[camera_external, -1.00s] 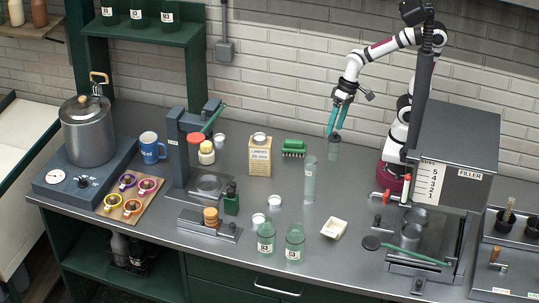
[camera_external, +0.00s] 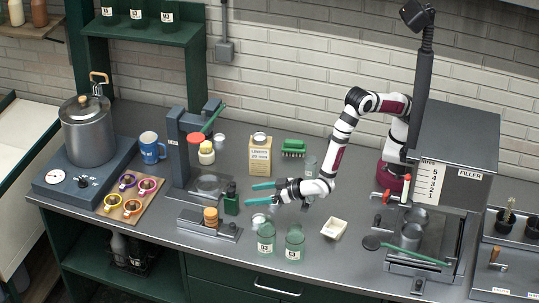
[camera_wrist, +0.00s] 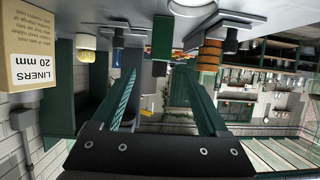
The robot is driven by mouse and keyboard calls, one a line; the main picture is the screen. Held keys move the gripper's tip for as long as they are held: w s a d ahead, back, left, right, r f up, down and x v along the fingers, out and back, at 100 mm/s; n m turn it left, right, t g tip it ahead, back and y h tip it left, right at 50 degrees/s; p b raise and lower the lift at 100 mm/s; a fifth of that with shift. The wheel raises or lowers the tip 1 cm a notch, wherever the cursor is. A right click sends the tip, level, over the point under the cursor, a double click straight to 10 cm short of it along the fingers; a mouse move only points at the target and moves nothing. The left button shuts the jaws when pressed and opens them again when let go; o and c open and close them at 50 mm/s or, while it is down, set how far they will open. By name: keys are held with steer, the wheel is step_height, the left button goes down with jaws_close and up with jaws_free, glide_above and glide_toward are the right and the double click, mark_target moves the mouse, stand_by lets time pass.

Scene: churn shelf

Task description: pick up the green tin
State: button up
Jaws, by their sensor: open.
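The green tin (camera_external: 231,204) is a small dark green box with a dark cap, standing upright on the steel counter left of my gripper in the external view. My gripper (camera_external: 249,194) is open and empty, its teal fingers level and pointing left at the tin, with a short gap before it. The wrist view is upside down. In it the tin (camera_wrist: 163,38) shows near the top, sideways between the lines of the two fingers, beyond the fingertips (camera_wrist: 160,72). The fingers do not visibly touch it.
An orange-brown ribbed cylinder (camera_external: 210,216) on a grey block stands left of the tin. The press (camera_external: 179,150) is behind it to the left. A white cap (camera_external: 258,219) and green glass bottles (camera_external: 266,238) stand in front of my gripper. A liners carton (camera_external: 260,158) stands behind.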

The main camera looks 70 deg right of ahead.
mark_target(235, 196)
steer(key=x, duration=0.9)
steer(key=shift+w, duration=0.2)
steer(key=shift+r, duration=0.1)
jaws_close()
